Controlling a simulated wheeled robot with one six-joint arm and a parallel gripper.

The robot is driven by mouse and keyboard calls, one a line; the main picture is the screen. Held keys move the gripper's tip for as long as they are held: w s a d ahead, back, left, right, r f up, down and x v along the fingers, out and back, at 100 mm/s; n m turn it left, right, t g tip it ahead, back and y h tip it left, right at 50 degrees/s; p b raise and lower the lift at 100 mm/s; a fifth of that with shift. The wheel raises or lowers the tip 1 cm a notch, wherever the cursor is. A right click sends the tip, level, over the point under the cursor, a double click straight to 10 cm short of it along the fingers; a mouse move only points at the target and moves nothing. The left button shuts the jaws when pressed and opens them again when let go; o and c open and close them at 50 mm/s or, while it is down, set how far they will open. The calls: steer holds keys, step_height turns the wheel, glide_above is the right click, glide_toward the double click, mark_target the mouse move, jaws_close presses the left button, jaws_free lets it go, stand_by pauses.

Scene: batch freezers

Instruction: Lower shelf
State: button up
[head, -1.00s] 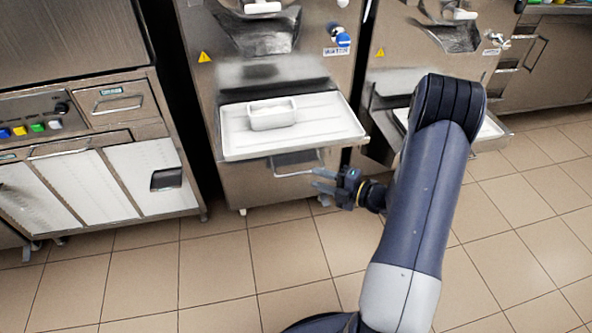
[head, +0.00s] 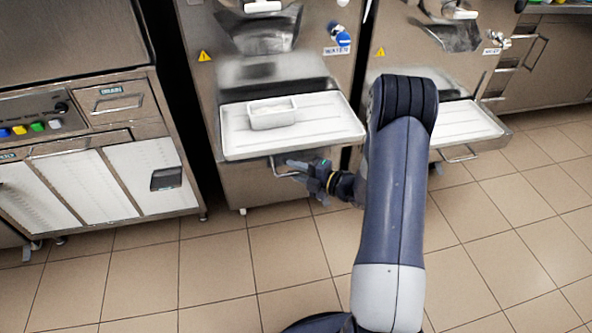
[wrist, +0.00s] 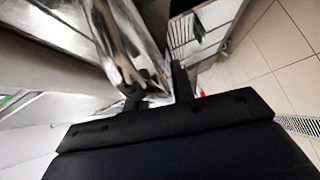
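The shelf of the middle freezer carries a white tray (head: 330,122) and sticks out level below the spout. A thin metal handle (head: 275,168) hangs under its front edge, partly hidden by my gripper. My gripper (head: 292,170) is at the handle's right part, its fingers pointing left and looking spread. In the wrist view the two dark fingers (wrist: 157,90) stand apart, with shiny metal beyond them. I cannot tell whether the handle lies between the fingers or whether they touch it.
A white tub (head: 272,114) sits on the tray. The right freezer has a similar shelf (head: 468,122) with its own handle (head: 458,156), close to my arm. A cabinet (head: 90,150) stands at the left. The tiled floor (head: 200,265) in front is clear.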

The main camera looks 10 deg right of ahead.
jaws_close()
stand_by(0.3)
step_height(320, 180, down, 12)
steer(key=b, duration=1.3)
steer(key=shift+f, duration=0.15)
steer(key=shift+s+f, duration=0.1)
jaws_free()
steer(key=shift+o, duration=1.2)
steer(key=p+v, duration=0.2)
steer(key=v, duration=0.8)
steer(key=shift+s+d, duration=0.25)
steer(key=shift+d, duration=0.05)
